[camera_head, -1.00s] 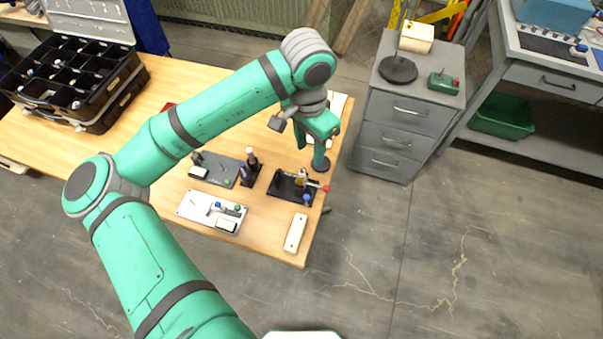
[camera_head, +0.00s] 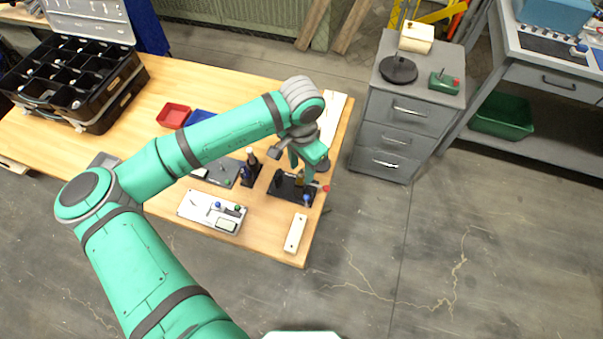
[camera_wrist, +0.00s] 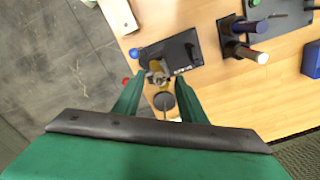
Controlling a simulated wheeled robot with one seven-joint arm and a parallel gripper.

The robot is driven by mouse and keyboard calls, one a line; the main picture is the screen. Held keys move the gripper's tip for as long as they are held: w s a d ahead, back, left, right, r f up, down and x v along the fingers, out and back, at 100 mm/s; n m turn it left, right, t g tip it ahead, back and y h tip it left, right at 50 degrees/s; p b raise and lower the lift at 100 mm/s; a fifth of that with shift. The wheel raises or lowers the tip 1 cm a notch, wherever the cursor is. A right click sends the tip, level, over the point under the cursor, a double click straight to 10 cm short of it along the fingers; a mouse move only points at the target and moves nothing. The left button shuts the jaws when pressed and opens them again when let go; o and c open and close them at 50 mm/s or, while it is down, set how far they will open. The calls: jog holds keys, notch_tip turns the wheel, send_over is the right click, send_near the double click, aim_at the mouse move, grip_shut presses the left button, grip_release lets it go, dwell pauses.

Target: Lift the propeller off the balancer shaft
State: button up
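The balancer (camera_head: 284,188) is a black base near the table's right edge; its base also shows in the wrist view (camera_wrist: 180,50). A small brass-coloured piece, apparently the propeller (camera_wrist: 157,68), sits on it between my fingertips. My gripper (camera_wrist: 159,78) is open, with one green finger on each side of the brass piece and a visible gap. In the head view my gripper (camera_head: 301,170) is just above the balancer and partly covers it. The shaft is mostly hidden, and I cannot tell how deep the fingers reach.
A dark round disc (camera_wrist: 164,101) lies close to the balancer. A blue knob (camera_head: 306,199) and red tip (camera_head: 326,188) are at its side. A grey drawer cabinet (camera_head: 388,145) is to the right.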

jog(key=shift+f, duration=0.4)
jog(key=shift+c, duration=0.4)
grip_shut()
notch_tip(320, 180, up, 10)
jog(key=shift+r, duration=0.1)
